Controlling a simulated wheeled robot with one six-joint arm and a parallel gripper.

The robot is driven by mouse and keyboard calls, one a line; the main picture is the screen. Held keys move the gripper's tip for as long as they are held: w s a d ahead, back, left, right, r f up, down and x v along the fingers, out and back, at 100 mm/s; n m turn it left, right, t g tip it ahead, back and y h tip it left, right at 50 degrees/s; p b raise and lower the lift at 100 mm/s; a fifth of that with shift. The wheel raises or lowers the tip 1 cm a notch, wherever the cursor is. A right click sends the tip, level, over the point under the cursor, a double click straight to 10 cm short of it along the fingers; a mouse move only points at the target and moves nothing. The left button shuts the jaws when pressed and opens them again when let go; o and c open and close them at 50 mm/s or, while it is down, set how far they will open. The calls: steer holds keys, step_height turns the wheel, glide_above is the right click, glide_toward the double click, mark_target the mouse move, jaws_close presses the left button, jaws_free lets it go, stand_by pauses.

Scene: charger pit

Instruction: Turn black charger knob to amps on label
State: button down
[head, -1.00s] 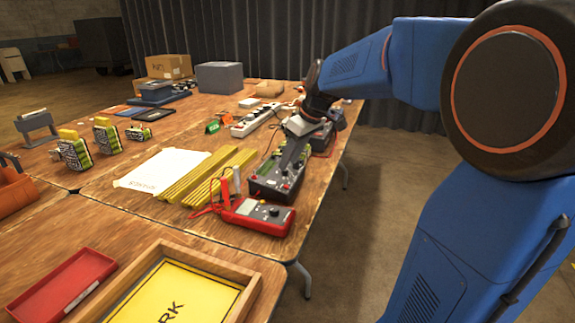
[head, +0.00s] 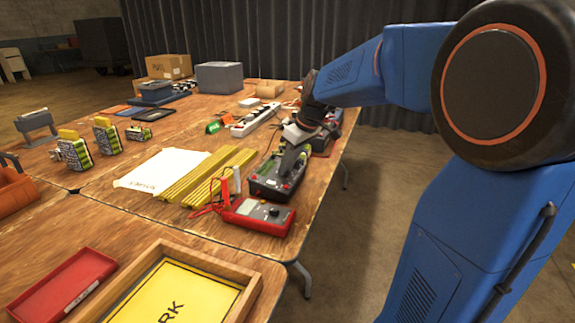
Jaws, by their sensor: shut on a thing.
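A black charger (head: 262,188) with green and red details lies near the right edge of the wooden table, behind a red multimeter. My gripper (head: 288,167) reaches down from behind onto the charger's top face. Its fingers are closed at the charger's knob, which they mostly cover. The knob's pointer and the label's text are too small and too hidden to read.
The red multimeter (head: 256,215) with leads sits just in front of the charger. Yellow bars (head: 208,178) and a white sheet (head: 160,169) lie to the left. A white power strip (head: 255,121) and another dark device (head: 322,143) stand behind.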

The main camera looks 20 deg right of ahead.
steer(key=m+h, duration=0.1)
steer(key=m, duration=0.3)
steer(key=shift+a, duration=0.1)
steer(key=m+h, duration=0.1)
steer(key=m, duration=0.3)
steer(key=shift+m, duration=0.4)
steer(key=m, duration=0.4)
steer(key=shift+a+h, duration=0.1)
steer(key=shift+h, duration=0.3)
steer(key=shift+w+m+g+h, duration=0.1)
steer(key=shift+m+g+h, duration=0.3)
steer(key=shift+m, duration=2.1)
steer(key=c, duration=1.7)
jaws_free()
steer(key=shift+o, duration=0.2)
